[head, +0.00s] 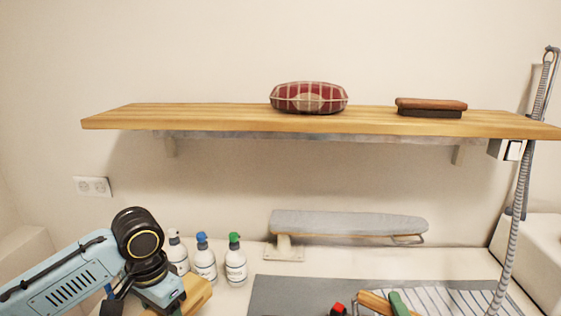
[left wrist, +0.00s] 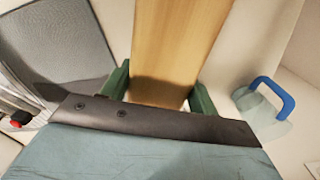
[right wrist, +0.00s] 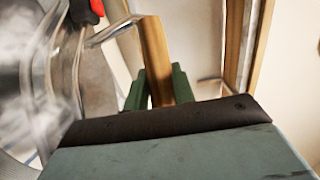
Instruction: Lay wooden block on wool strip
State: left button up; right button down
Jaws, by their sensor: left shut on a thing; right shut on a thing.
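A pale wooden block (head: 197,294) is in my left gripper, low in the head view; most of the gripper is hidden behind the wrist. In the left wrist view the block (left wrist: 180,45) stands between the green fingers of my left gripper (left wrist: 158,88). My right gripper (head: 398,304) shows only a green finger at the bottom edge of the head view, beside a narrow wooden piece (head: 375,301). In the right wrist view this piece (right wrist: 156,55) is held between the fingers of my right gripper (right wrist: 160,88). I cannot tell which cloth is the wool strip.
A grey mat (head: 275,295) and a striped cloth (head: 465,296) lie on the table. A shelf (head: 210,118) holds a plaid cushion (head: 308,98) and a brush (head: 431,107). A hose (head: 520,190) hangs right.

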pick_arm(q)
jog(key=n, duration=0.1)
jog(key=s+d+n+b, duration=0.1)
jog(key=n, duration=0.2)
jog(key=shift+s+d+r+b, duration=0.25)
jog(key=shift+s+r+b, duration=0.05)
jog(key=shift+r, duration=0.05)
pick_arm(e)
jog(key=shift+f, duration=0.55)
pick_arm(q)
jog(key=shift+s+d+r+n, duration=0.2)
jog(key=shift+s+n, duration=0.2)
jog(key=shift+n, duration=0.5)
pick_arm(e)
jog(key=shift+f, duration=0.25)
